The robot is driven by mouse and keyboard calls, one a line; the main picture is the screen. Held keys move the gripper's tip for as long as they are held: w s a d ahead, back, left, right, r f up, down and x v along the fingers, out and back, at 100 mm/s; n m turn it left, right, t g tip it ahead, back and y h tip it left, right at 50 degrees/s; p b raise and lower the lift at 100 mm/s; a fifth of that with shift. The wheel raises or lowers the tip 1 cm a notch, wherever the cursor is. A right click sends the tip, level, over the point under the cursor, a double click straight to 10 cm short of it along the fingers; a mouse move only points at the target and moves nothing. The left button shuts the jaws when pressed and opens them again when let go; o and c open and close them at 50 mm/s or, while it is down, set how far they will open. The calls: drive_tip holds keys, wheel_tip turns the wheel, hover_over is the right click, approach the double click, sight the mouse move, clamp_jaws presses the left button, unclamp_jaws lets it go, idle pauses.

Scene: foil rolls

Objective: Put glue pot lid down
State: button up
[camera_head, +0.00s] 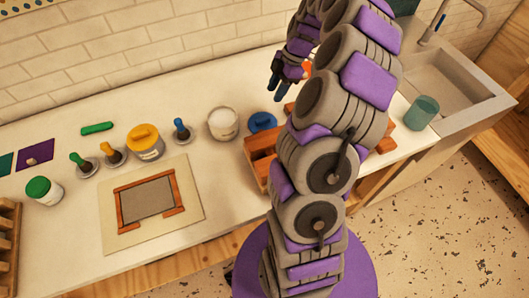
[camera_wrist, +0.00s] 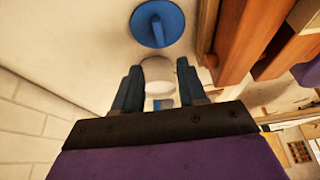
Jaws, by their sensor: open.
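The blue glue pot lid (camera_head: 262,122) lies on the white counter, apart from the open white glue pot (camera_head: 222,125) to its left. In the wrist view the lid (camera_wrist: 157,24) is at the top, knob up, beyond my fingertips. My gripper (camera_head: 278,80) is open above the back of the counter, with nothing held. In the wrist view its blue fingers (camera_wrist: 160,88) are spread, and a white round thing, apparently the pot (camera_wrist: 160,72), shows in the gap between them.
A wooden box (camera_head: 260,160) stands close to the lid, partly behind my arm. A yellow-lidded jar (camera_head: 145,140), a green-lidded jar (camera_head: 44,190) and small colored tools are to the left. A framed screen (camera_head: 148,200) lies in front. A teal cup (camera_head: 423,112) stands near the sink.

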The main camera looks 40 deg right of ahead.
drive_tip(key=s+a+r+m+g+h, duration=0.1)
drive_tip(key=s+a+r+m, duration=0.3)
drive_tip(key=a, duration=0.6)
drive_tip(key=s+a+r+g, duration=0.1)
drive_tip(key=s+a+r, duration=0.3)
drive_tip(key=a, duration=0.6)
drive_tip(key=s+a+m+h, duration=0.1)
drive_tip(key=s+a+m, duration=0.1)
drive_tip(key=s, duration=0.5)
drive_tip(key=s+a+m+h, duration=0.1)
drive_tip(key=s+a+m, duration=0.2)
drive_tip(key=s+m, duration=0.2)
drive_tip(key=s+a+m+g+h, duration=0.1)
drive_tip(key=s+m, duration=0.3)
drive_tip(key=s, duration=0.4)
drive_tip(key=shift+s+a+r, duration=0.3)
drive_tip(key=shift+a, duration=0.4)
